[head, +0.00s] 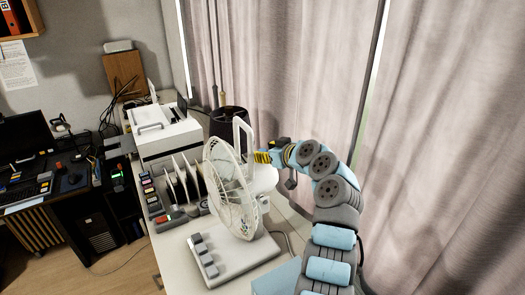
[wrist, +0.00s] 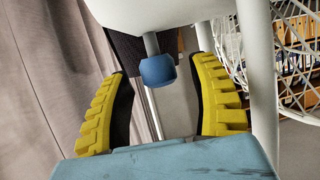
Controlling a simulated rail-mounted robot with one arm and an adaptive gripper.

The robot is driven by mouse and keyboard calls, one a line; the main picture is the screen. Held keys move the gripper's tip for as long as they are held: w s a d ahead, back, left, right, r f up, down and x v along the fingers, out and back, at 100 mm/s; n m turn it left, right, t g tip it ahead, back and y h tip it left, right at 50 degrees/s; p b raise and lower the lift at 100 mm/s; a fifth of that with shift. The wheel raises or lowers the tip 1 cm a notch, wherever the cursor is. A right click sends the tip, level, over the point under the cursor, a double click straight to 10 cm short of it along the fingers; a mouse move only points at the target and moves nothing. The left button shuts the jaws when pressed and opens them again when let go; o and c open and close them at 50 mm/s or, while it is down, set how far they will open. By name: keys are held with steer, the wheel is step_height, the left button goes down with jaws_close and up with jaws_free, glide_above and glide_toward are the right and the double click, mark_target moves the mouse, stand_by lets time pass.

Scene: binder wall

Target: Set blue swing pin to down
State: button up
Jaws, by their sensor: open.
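The blue swing pin (wrist: 157,72) shows in the wrist view as a blue cap on a short grey stem below the fan's white housing (wrist: 160,12). My gripper (wrist: 160,66) is open, with one yellow finger on each side of the blue cap and visible gaps on both sides. In the head view the white desk fan (head: 232,185) stands on its base, and my gripper (head: 262,157) reaches behind its head from the right. The pin is hidden there by the fan and my gripper. I cannot tell whether the pin is up or down.
The fan's wire cage (wrist: 295,60) and a white upright (wrist: 258,80) are close on the right of the wrist view. Curtains (head: 310,80) hang behind the desk. A file rack (head: 180,190), a printer (head: 165,135) and a black bin (head: 229,122) stand near the fan.

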steer(key=shift+w+a+f, duration=0.2)
